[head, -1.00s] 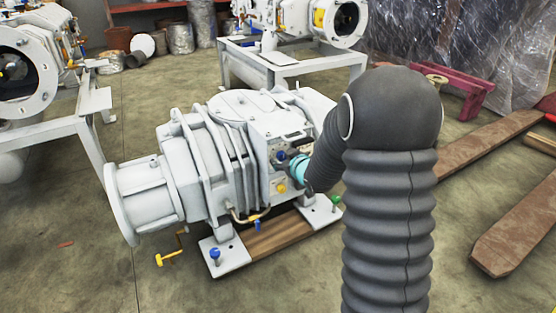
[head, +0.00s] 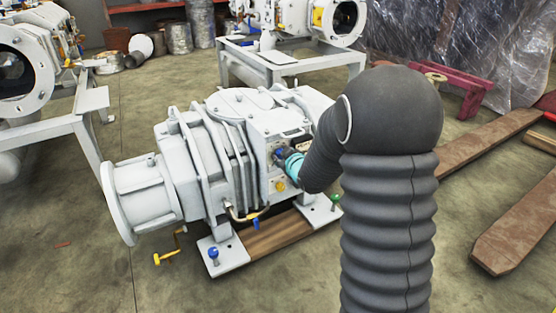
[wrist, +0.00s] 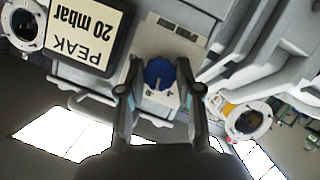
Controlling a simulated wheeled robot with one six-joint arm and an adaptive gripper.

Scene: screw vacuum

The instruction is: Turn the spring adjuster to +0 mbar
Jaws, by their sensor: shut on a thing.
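The blue knob (wrist: 160,73), which looks like the spring adjuster, sits on a pale plate on the grey vacuum pump (head: 215,170). In the wrist view it lies between the two fingers of my gripper (wrist: 159,70), one finger on each side, and the gripper is shut on it. Small dark marks show on the plate below the knob, too small to read. In the head view my gripper (head: 293,166) shows teal at the pump's right side face, and my dark arm hides part of that area.
An upside-down "PEAK 20 mbar" sign (wrist: 85,35) is at the upper left of the wrist view.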

